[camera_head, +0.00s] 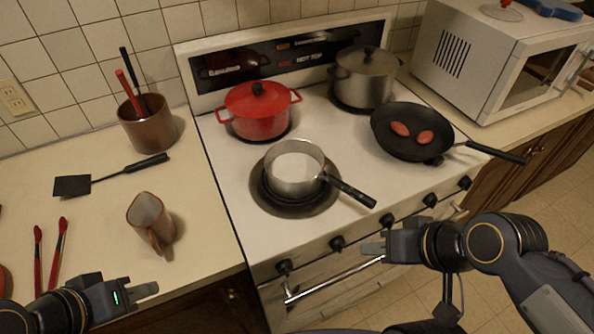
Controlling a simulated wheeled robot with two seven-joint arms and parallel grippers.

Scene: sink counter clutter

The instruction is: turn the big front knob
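A row of several black knobs runs along the white stove's front edge: a left one (284,266), one right of it (337,243), a middle one (387,220), and others further right (430,200). They look alike in size, so I cannot tell which is the big one. My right gripper (373,247) is in front of the stove, just below the middle knob and right of the second. I cannot tell whether it touches anything. My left gripper (147,290) is over the left counter's front, away from the stove. Neither visibly holds anything; finger gaps are unclear.
A saucepan (295,177) stands on the front left burner, its handle pointing toward the knobs. A frying pan (402,140) has its handle reaching right past the edge. An oven handle bar (330,280) lies below the knobs.

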